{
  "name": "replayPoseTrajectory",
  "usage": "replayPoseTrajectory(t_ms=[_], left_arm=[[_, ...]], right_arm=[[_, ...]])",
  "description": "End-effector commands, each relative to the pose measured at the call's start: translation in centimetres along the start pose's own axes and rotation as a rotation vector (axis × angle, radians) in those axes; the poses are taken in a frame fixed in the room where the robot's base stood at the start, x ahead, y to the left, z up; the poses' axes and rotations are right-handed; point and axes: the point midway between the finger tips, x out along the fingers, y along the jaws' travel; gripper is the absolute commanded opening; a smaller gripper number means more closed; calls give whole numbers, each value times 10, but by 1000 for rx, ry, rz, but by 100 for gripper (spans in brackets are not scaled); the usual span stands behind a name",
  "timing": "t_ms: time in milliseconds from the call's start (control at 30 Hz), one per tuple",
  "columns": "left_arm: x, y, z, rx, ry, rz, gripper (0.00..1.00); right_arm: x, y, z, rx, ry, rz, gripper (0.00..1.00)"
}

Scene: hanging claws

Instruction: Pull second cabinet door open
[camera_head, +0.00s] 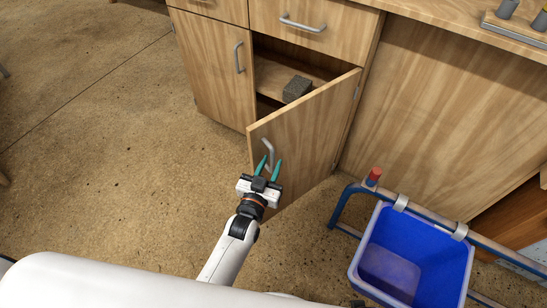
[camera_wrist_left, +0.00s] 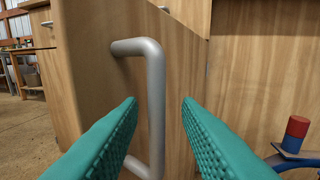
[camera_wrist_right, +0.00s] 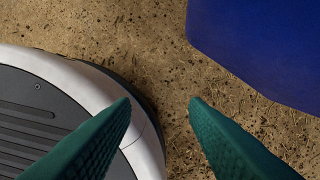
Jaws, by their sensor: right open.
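The second cabinet door (camera_head: 308,135) is wooden and stands partly open, swung out toward me from its right-side hinges. Its grey bar handle (camera_head: 267,148) is near the door's free edge. My left gripper (camera_head: 270,162) is at the handle with its green fingers apart. In the left wrist view the handle (camera_wrist_left: 155,95) stands upright between the two open fingers (camera_wrist_left: 160,100), with a gap on each side. My right gripper (camera_wrist_right: 160,102) shows only in the right wrist view, open and empty above the floor.
A shut door (camera_head: 212,65) is left of the open one, with a drawer (camera_head: 330,30) above. A grey block (camera_head: 297,88) sits on the inside shelf. A blue bin (camera_head: 415,250) hangs on a blue rail (camera_head: 345,205) at right. Floor at left is clear.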

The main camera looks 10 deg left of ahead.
Motion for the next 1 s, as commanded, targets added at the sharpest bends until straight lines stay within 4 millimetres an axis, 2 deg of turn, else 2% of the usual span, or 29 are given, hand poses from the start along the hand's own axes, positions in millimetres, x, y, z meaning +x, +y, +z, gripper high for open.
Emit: replayPoseTrajectory(t_ms=[33, 200, 400, 567, 833, 933, 1000], left_arm=[[-13, 0, 0, 0, 4, -1, 31], [-50, -1, 0, 0, 3, -2, 31], [-81, -1, 0, 0, 0, -2, 31], [-91, -2, 1, -1, -2, -2, 31], [-92, -2, 1, -1, -3, -2, 31], [-93, -1, -6, 0, 21, -5, 15], [-97, 0, -29, 1, 96, -13, 3]], right_arm=[[2, 1, -6, -1, 8, 2, 41], [10, 1, -19, -3, 16, 1, 41], [15, 1, -28, -4, 22, 1, 41], [17, 1, -31, -5, 23, 1, 41], [18, 1, -32, -5, 23, 1, 41], [17, 1, -31, -4, 22, 1, 41], [17, 1, -31, -4, 23, 1, 41]])
